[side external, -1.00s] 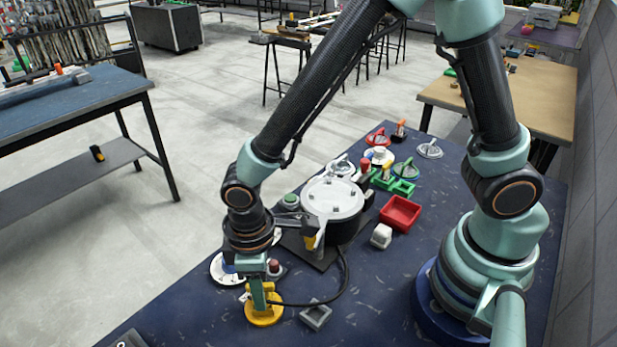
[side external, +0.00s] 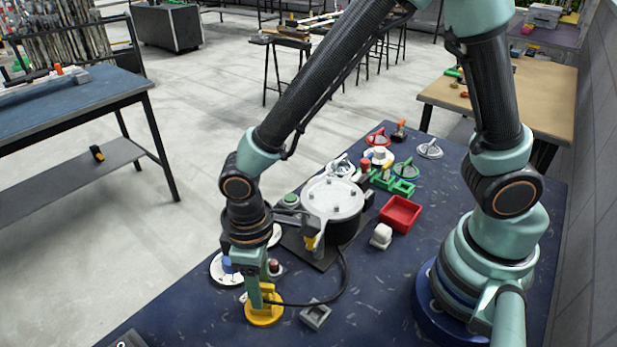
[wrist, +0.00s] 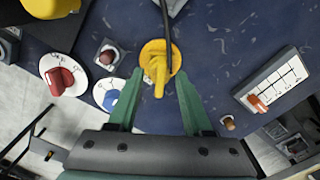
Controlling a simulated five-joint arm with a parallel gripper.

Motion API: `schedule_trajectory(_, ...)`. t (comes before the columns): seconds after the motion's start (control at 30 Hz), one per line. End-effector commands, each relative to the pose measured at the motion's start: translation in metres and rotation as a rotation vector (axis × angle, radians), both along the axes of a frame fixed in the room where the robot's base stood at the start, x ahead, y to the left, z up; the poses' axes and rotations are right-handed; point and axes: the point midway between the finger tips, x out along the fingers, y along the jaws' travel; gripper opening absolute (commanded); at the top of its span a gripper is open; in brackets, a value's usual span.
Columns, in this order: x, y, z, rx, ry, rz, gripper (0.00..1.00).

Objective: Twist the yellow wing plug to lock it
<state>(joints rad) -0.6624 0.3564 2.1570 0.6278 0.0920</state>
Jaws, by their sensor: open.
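The yellow wing plug (side external: 264,310) stands on the blue table at the front, its wing upright on a round base. In the wrist view the yellow wing plug (wrist: 158,66) lies between my two green fingers, with its wing pointing down the picture. My gripper (side external: 262,289) is above the base. In the wrist view my gripper (wrist: 160,78) is open, with a visible gap between each finger and the wing. A finger hides part of the plug in the side view.
A black cable (side external: 335,294) runs beside the plug. Dials with a red knob (wrist: 60,80) and a blue knob (wrist: 111,97) lie left of it in the wrist view. A grey block (side external: 316,314) sits close right in the side view. A white switch panel (wrist: 283,75) is farther right.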

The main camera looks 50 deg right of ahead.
Motion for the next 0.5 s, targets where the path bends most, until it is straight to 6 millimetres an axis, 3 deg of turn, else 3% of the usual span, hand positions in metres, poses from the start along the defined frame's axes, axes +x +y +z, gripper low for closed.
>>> schedule_trajectory(0.5, 0.0, 0.0, 0.039, 0.002, -0.003, 0.0, 0.5)
